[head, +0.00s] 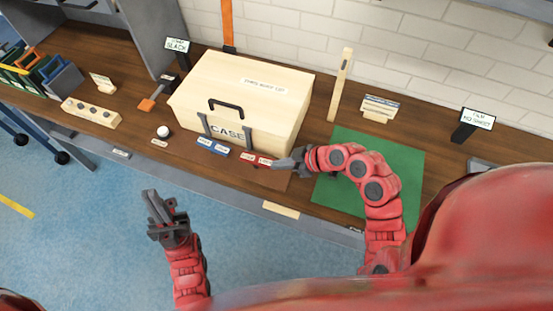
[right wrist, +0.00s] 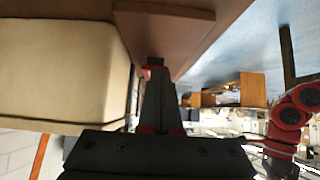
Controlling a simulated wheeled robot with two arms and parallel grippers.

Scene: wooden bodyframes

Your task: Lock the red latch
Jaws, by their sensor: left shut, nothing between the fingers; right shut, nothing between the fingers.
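A pale wooden case (head: 245,95) marked CASE stands on the bench with its lid down. Two dark grey latch straps show on its front, a left one (head: 205,125) and a right one (head: 248,136). A red labelled piece (head: 256,159) lies at the foot of the right strap, and a blue one (head: 212,147) at the left strap. My right gripper (head: 280,163) is shut and empty, its tip close beside the red piece; contact is unclear. In the right wrist view its fingers (right wrist: 156,85) point along the case's side (right wrist: 60,70). My left gripper (head: 158,205) is shut and empty over the floor.
A green mat (head: 345,145) lies right of the case, partly under my right arm. A white ball (head: 163,132), an orange-ended tool (head: 147,104) and a wooden block with dark knobs (head: 92,113) are left of it.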

